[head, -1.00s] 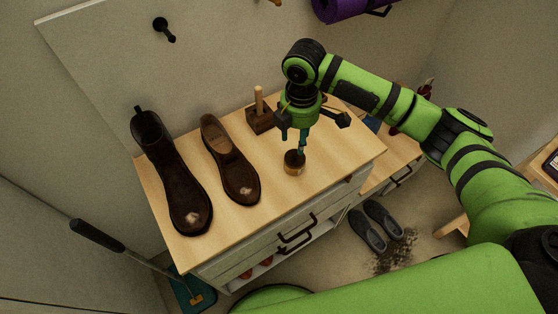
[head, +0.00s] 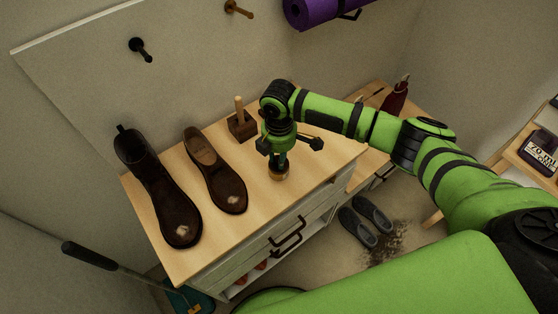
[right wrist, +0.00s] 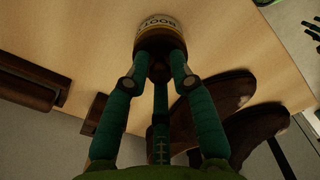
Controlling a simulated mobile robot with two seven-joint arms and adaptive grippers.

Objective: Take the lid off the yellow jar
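The yellow jar (head: 279,176) is small and stands near the front edge of the wooden cabinet top. In the right wrist view its yellow label (right wrist: 157,20) shows at the top, with part of the word "BOOT" readable. Its dark brown lid (right wrist: 158,44) faces the wrist camera. My right gripper (head: 279,163) points down from above the jar. In the right wrist view its teal fingers (right wrist: 158,62) converge around the lid and appear to touch its rim, partly hiding it. My left gripper is not in view.
A brown boot (head: 160,195) and a brown shoe (head: 216,172) stand left of the jar. A wooden block with a peg (head: 242,124) stands behind it. A dark red bottle (head: 396,97) stands at the right. Grey shoes (head: 365,220) lie on the floor.

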